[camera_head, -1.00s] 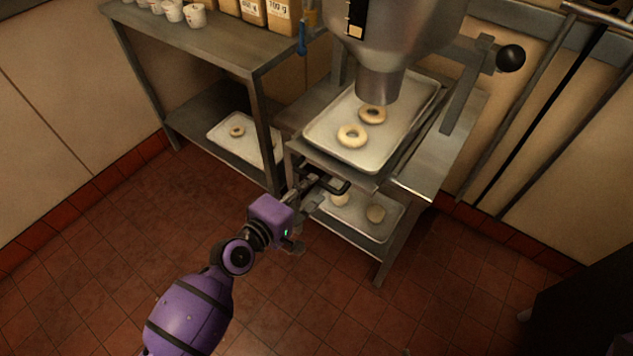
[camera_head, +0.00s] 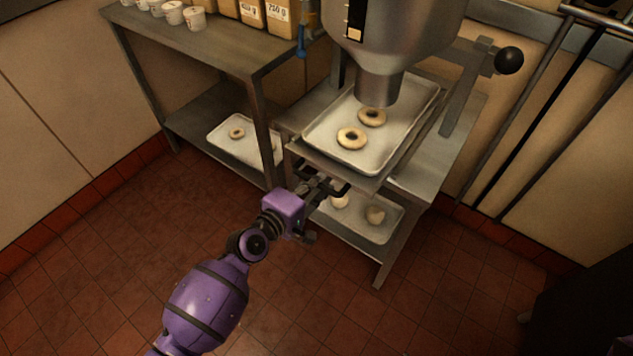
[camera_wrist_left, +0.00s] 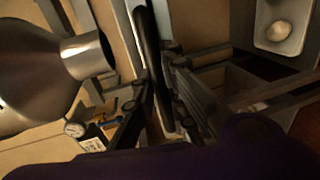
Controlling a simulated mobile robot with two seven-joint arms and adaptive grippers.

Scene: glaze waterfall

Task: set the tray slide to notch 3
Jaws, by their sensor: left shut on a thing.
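The tray slide (camera_head: 338,165) is a grey metal carriage under the funnel, with a light baking tray (camera_head: 318,137) on it. Two pale ring doughnuts (camera_head: 352,138) lie on the tray below the funnel spout. A dark bar handle (camera_head: 336,192) sticks out at the front of the slide. My left gripper (camera_head: 318,188) is at this handle, shut on it. In the left wrist view the dark handle (camera_wrist_left: 150,60) runs between the fingers (camera_wrist_left: 160,110). The notches are not clear in either view. My right gripper is not in view.
The steel funnel (camera_head: 395,35) hangs above the tray, with a black-knobbed lever (camera_head: 508,61) at its right. A lower tray (camera_head: 358,224) holds pale dough pieces. A shelf table (camera_head: 205,50) with cups and boxes stands at the left. The red tiled floor (camera_head: 100,250) is clear.

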